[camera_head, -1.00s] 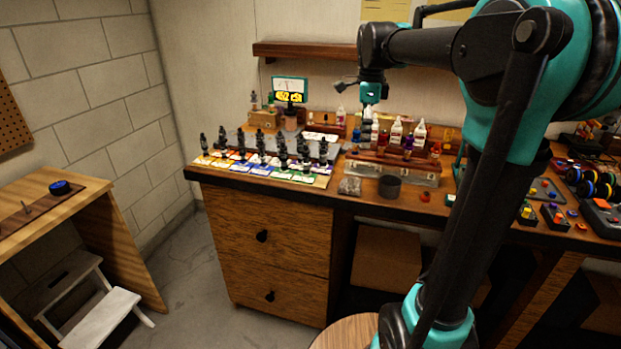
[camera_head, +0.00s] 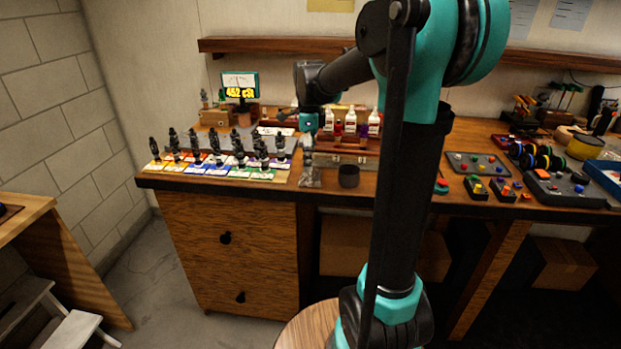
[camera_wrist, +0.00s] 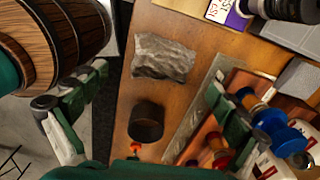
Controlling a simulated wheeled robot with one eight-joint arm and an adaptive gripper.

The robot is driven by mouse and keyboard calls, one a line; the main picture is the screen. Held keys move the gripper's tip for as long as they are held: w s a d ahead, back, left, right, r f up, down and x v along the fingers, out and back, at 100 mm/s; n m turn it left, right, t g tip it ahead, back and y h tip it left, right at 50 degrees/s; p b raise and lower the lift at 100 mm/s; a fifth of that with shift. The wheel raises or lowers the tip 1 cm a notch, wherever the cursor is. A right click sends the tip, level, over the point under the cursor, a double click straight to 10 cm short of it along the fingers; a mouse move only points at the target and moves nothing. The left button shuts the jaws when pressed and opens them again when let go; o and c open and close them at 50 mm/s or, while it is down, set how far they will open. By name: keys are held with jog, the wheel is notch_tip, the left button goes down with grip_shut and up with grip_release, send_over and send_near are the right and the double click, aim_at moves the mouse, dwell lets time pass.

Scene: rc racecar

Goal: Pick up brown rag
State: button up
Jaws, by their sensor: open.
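A crumpled grey-brown rag (camera_head: 310,177) lies on the wooden workbench (camera_head: 455,203) near its front edge. It also shows in the wrist view (camera_wrist: 162,58) as a wrinkled cloth. My gripper (camera_head: 308,150) is just above the rag in the head view, pointing down. In the wrist view my gripper (camera_wrist: 155,82) is open, its two green-and-grey fingers on either side of the picture. The rag lies between and beyond the fingertips, with nothing held.
A dark round cup (camera_head: 348,176) stands right of the rag. A rack with bottles (camera_head: 352,122) is behind it. Several dark figures on coloured cards (camera_head: 215,160) stand to the left. A wooden shelf (camera_head: 270,46) runs along the wall above.

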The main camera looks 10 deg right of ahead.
aim_at(311, 174)
jog(key=shift+w+d+f, duration=0.15)
jog(key=shift+f, duration=1.15)
jog(key=shift+w+d+f, duration=0.1)
jog(key=shift+f, duration=1.2)
jog(key=shift+c, duration=0.6)
jog(key=c, duration=0.9)
